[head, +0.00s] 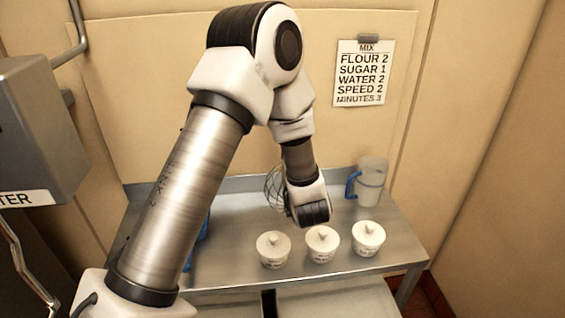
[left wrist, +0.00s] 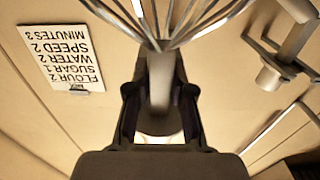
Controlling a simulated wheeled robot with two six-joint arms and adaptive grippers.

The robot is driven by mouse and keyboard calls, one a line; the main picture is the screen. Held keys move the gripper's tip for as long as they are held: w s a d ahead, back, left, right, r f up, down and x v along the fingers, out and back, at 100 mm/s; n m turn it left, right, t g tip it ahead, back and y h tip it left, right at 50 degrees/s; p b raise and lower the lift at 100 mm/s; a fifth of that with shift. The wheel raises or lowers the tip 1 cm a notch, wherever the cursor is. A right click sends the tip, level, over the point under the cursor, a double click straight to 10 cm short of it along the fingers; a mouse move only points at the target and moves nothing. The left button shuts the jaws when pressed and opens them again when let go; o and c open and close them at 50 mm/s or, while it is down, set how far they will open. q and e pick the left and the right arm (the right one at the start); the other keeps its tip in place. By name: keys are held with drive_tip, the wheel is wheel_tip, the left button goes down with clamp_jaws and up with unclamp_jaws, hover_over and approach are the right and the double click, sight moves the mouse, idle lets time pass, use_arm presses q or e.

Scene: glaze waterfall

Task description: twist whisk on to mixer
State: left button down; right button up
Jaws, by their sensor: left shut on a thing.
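My left gripper (left wrist: 160,94) is shut on the handle of the whisk (left wrist: 159,68), its two dark fingers on either side of it. The whisk's wire loops spread out beyond the fingers, at the top of the left wrist view. In the head view part of the wire whisk (head: 274,187) shows above the back of the table, beside my left arm's wrist. The arm hides the rest of the whisk and the gripper there. My right gripper is not in view.
Three white lidded tubs (head: 273,250) stand along the metal table's (head: 400,232) front. A clear jug (head: 370,182) with a blue handle stands at the back right. A grey box (head: 42,128) labelled "TER" is at left. A recipe note (head: 362,73) hangs on the wall.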

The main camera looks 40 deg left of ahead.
use_arm(q)
drive_tip(key=shift+b+v, duration=0.5)
drive_tip(key=shift+v, duration=2.3)
drive_tip(key=shift+r, duration=0.15)
